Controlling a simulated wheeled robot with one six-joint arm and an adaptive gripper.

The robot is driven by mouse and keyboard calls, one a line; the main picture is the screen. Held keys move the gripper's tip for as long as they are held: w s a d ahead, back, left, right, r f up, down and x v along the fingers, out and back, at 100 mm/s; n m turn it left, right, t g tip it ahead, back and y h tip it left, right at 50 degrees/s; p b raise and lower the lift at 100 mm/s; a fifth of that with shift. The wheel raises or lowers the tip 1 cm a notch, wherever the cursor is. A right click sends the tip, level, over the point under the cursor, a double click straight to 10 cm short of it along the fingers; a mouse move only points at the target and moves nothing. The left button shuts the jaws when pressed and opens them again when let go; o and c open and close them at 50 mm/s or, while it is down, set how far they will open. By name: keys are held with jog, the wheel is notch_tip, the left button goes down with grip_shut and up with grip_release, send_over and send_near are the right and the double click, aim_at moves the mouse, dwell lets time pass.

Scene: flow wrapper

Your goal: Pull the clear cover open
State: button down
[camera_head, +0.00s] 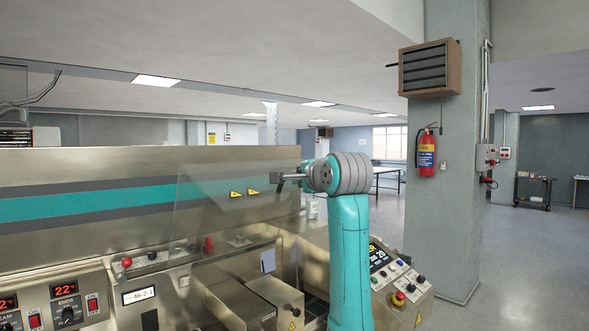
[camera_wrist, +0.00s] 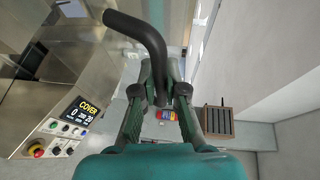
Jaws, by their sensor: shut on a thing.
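The clear cover (camera_head: 222,205) is a see-through panel in front of the steel machine, seen in the head view. Its lower edge is raised and it stands tilted over the machine's middle. My gripper (camera_head: 283,180) is at the cover's upper right side. In the wrist view my gripper (camera_wrist: 162,92) has its two green fingers closed on a dark bent handle (camera_wrist: 150,38). The handle curves up and left from the fingers. In the head view the handle's join with the cover is too small to make out.
The steel flow wrapper (camera_head: 120,165) fills the left side. A control panel (camera_head: 396,285) with buttons and a red stop knob sits at its right end; its display reads COVER in the wrist view (camera_wrist: 85,108). A pillar (camera_head: 447,150) with a fire extinguisher (camera_head: 426,153) stands to the right.

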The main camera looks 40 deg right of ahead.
aim_at(307, 196)
jog(key=shift+s+f, duration=0.55)
jog(key=shift+f, duration=0.2)
jog(key=shift+s+f, duration=0.55)
jog(key=shift+f, duration=0.2)
jog(key=shift+t, duration=0.3)
jog(key=c, duration=1.5)
grip_release()
jog(key=shift+d, duration=0.1)
jog(key=shift+r, duration=0.1)
jog(key=f+v, duration=0.1)
jog(key=v, duration=1.1)
jog(key=shift+r, duration=0.4)
